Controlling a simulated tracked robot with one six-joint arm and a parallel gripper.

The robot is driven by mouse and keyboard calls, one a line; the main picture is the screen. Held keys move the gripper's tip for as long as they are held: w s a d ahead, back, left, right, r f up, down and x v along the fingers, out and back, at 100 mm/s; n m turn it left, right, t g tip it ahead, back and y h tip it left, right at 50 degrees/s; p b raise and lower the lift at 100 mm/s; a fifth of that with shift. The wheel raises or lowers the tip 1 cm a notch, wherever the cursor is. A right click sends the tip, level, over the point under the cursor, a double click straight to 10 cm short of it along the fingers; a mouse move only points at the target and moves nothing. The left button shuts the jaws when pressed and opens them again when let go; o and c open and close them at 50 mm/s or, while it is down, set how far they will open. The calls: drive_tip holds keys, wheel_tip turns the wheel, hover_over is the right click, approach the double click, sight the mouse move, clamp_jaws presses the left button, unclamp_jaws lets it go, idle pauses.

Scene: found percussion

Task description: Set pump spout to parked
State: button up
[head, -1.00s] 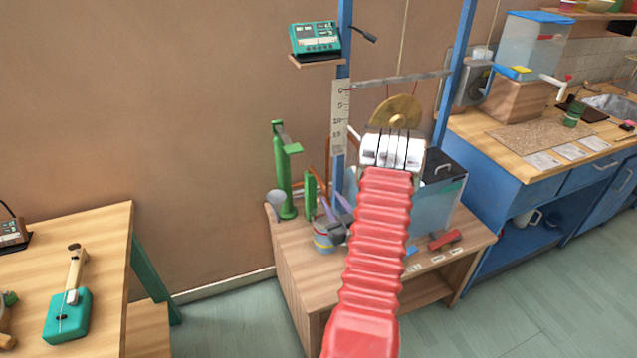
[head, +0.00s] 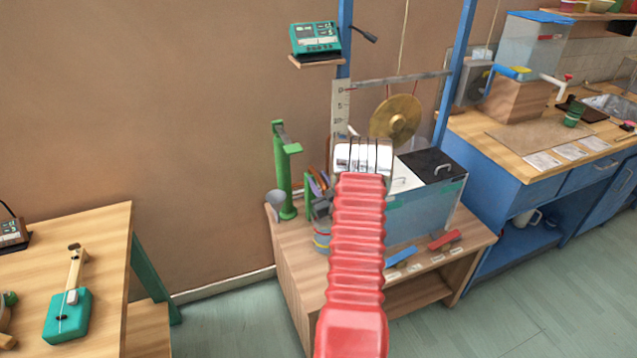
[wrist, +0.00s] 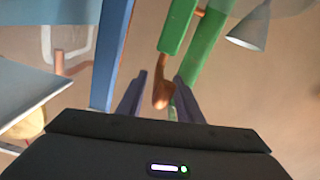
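The green hand pump (head: 284,175) stands at the left back of the low wooden cabinet. In the wrist view its green uprights (wrist: 205,40) run down from the top. An orange-brown curved piece (wrist: 161,92), which looks like the spout, hangs beside them. My gripper (wrist: 160,78) is open, its two purple-grey fingers apart on either side of the brown piece in the picture. I cannot tell whether they touch it or how deep it sits between them. In the head view my red arm hides most of the gripper (head: 318,184), just right of the pump.
A grey funnel (head: 276,199) is at the pump's left; it also shows in the wrist view (wrist: 250,28). A blue post (wrist: 111,50) is close on the wrist view's left.

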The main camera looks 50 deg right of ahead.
drive_tip(key=shift+c, duration=0.5)
clamp_jaws()
